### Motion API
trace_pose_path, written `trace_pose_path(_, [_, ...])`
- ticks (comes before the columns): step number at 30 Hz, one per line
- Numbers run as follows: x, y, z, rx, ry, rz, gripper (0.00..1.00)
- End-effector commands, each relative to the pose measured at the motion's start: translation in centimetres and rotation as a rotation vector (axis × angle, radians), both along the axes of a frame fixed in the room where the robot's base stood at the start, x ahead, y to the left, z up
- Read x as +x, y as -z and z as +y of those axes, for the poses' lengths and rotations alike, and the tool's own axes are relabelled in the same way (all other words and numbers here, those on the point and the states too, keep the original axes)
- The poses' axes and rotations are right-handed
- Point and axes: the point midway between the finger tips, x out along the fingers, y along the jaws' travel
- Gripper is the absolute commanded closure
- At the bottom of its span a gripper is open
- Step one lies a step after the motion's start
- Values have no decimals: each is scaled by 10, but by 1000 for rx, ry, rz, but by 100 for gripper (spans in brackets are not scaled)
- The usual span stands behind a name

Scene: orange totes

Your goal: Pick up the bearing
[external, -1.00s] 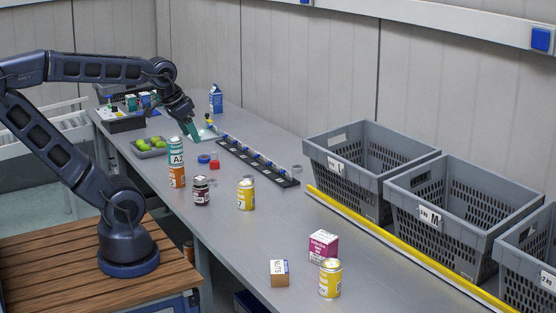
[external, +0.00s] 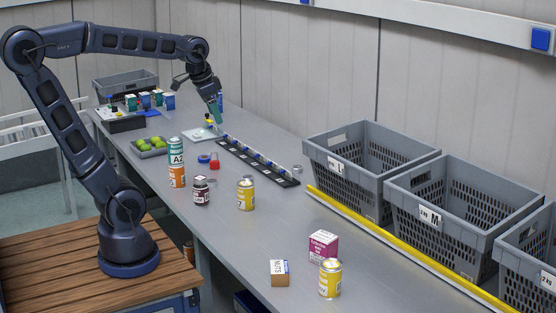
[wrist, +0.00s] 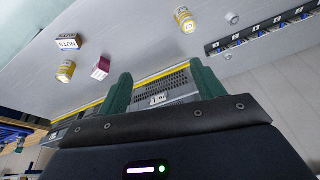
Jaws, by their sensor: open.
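A small grey metal ring (external: 297,168), which looks like the bearing, lies on the grey bench just past the near end of the black rail, on its wall side. It also shows as a small grey ring in the wrist view (wrist: 228,57). My gripper (external: 216,114), with teal fingers, is raised above the far part of the bench, near the white plate, well away from the ring. In the wrist view my gripper (wrist: 164,84) has its fingers wide apart with nothing between them.
The black rail (external: 258,163) holds several blue-topped pieces. Grey crates (external: 350,172) stand along the wall behind a yellow strip (external: 390,244). Cans, a dark jar (external: 201,191) and boxes stand on the near bench. A tray of green fruit (external: 150,147) is at left.

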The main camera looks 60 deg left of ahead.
Motion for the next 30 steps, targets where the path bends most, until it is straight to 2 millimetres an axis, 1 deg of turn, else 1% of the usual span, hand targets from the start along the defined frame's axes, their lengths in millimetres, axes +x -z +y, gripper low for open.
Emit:
trace_pose_path(1, [15, -4, 3, 7, 25, 15, 33])
trace_pose_path(7, [70, -16, 15, 33, 150, 58, 33])
trace_pose_path(12, [119, -20, 29, 47, 258, 91, 33])
trace_pose_path(15, [147, -19, 38, 51, 323, 111, 33])
trace_pose_path(22, [212, -10, 64, 50, 473, 145, 33])
trace_pose_path(26, [248, 1, 81, 45, 559, 161, 33])
trace_pose_path(30, [286, 16, 101, 34, 651, 171, 33])
